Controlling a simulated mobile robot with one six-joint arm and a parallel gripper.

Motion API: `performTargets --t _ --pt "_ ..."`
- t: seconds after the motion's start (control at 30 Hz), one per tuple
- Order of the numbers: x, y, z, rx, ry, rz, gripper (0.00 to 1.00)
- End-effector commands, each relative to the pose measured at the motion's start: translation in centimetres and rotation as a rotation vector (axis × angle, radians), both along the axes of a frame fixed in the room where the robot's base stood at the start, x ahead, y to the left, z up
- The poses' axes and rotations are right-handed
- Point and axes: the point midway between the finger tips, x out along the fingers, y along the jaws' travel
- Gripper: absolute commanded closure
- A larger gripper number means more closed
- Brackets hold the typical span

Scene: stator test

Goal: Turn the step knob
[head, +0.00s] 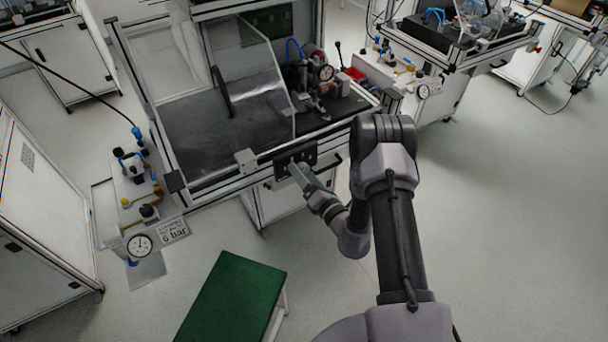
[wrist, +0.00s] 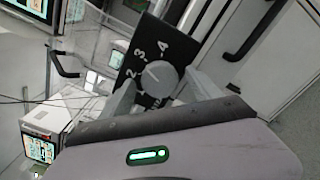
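The step knob (wrist: 160,80) is a round grey knob on a black panel (wrist: 128,72) marked with the numbers 2, 3 and 4. A pale line on the knob points roughly toward the 3. In the head view the black panel (head: 311,153) is on the front rail of the workstation, and the knob is too small or hidden to make out. My gripper (wrist: 162,76) is open, with one finger on each side of the knob in the wrist view. I cannot tell whether the fingers touch it. In the head view my gripper (head: 297,172) is right at the panel.
A clear guard (head: 255,80) and the machine with a dial gauge (head: 326,72) stand above the rail. A pressure unit (head: 138,190) is at the left. A green-topped step (head: 232,300) stands on the floor in front. The floor at the right is free.

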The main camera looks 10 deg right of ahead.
Motion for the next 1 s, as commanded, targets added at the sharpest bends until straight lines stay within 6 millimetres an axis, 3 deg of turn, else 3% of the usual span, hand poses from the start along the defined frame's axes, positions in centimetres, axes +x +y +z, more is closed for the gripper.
performTargets --t 0.27,0.37,0.7,0.83,1.0 --pt "-1.1 -0.4 0.0 -0.001 0.002 -0.001 0.28" --pt "-3.3 -1.3 0.2 0.003 0.004 -0.005 0.28" --pt "-13.4 -4.6 0.1 0.004 0.006 -0.009 0.28" --pt "-15.6 -5.3 0.1 0.002 0.003 -0.006 0.28" --pt "-16.6 -5.4 0.1 0.001 0.000 -0.001 0.28"
